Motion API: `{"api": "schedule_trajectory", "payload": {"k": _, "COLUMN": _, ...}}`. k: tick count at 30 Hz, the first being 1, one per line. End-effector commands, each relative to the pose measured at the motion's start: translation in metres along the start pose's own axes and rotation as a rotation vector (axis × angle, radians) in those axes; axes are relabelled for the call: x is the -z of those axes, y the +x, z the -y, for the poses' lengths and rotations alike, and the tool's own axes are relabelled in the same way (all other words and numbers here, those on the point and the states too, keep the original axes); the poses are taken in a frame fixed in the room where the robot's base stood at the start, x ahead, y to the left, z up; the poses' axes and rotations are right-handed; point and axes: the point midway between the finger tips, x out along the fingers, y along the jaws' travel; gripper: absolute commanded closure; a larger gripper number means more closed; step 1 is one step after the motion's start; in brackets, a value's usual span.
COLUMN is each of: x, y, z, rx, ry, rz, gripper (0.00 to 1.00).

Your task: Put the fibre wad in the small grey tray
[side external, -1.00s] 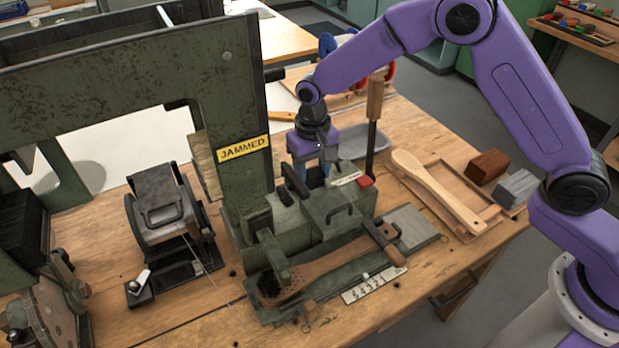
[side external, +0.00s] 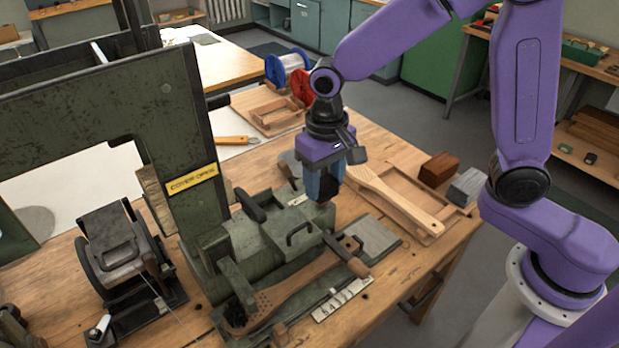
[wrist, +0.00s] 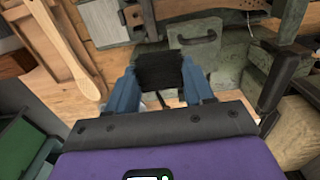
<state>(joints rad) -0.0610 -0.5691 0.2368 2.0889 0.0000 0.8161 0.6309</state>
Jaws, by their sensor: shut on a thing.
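My gripper (side external: 325,187) is above the right part of the green machine (side external: 265,238). Its blue fingers are shut on the dark fibre wad (wrist: 160,70), which fills the space between the fingertips in the wrist view. In the side external view the wad (side external: 327,190) shows as a black patch at the fingertips. The small grey tray (side external: 289,158) appears to be behind my gripper, on the bench, largely hidden by my gripper.
The machine's sign (side external: 192,179) reads COVER OPEN. A wooden brush body (side external: 300,285) lies along the machine's front. A paddle-shaped wooden piece (side external: 395,195) lies on a wooden tray to the right, near two blocks (side external: 439,170). A spool unit (side external: 118,260) stands left.

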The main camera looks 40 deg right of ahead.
Motion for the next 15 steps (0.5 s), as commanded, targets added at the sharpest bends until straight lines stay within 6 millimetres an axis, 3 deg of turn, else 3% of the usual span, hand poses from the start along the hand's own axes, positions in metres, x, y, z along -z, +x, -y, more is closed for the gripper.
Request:
{"api": "schedule_trajectory", "payload": {"k": 5, "x": -0.003, "y": -0.022, "z": -0.001, "rx": 0.004, "ry": -0.001, "rz": -0.006, "gripper": 0.77}}
{"api": "schedule_trajectory", "payload": {"k": 15, "x": -0.003, "y": -0.128, "z": -0.001, "rx": 0.006, "ry": -0.001, "rz": -0.009, "gripper": 0.77}}
